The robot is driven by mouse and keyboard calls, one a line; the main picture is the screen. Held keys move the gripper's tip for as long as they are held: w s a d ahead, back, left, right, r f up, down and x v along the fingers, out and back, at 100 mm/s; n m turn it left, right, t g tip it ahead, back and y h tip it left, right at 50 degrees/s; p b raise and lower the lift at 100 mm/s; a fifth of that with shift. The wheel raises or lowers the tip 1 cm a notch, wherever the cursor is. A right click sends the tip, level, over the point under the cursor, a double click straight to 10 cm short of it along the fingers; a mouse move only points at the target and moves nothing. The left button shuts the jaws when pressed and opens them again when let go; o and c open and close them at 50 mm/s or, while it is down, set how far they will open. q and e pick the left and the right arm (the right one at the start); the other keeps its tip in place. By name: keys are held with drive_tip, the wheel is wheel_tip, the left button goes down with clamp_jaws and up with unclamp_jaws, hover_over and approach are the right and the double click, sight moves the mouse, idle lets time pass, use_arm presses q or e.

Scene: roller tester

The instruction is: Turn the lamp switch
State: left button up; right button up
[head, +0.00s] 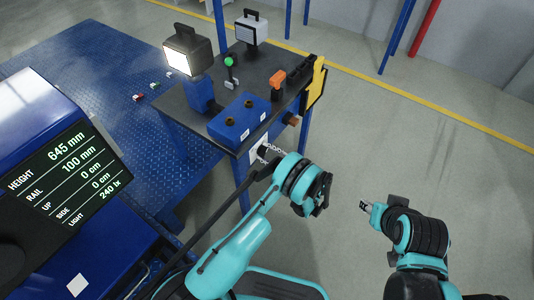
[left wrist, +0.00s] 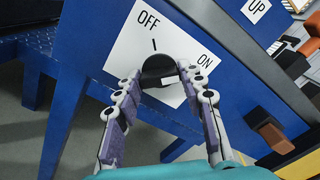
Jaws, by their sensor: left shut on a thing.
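The lamp switch is a round black knob (left wrist: 157,68) on a white plate (left wrist: 122,50) marked OFF and ON, fixed to a blue panel. In the left wrist view my left gripper (left wrist: 160,88) has its two fingers on either side of the knob, shut on it. In the head view the left gripper (head: 268,153) is at the front edge of the dark-topped table, and the knob is hard to make out there. A lamp (head: 187,52) on a blue post has a bright white face. My right gripper (head: 365,206) is over open floor, its fingers too small to judge.
The table (head: 176,103) carries a blue box with two dark knobs (head: 240,120), a green-topped stick (head: 229,63), an orange-handled part (head: 277,79) and a second lamp (head: 251,28). A display (head: 64,170) reads light 240 lx. Floor at right is clear.

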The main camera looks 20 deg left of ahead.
use_arm(q)
drive_tip(key=shift+n, duration=8.8)
drive_tip(key=o, duration=1.2)
drive_tip(key=shift+c, duration=0.2)
drive_tip(key=shift+r, duration=0.1)
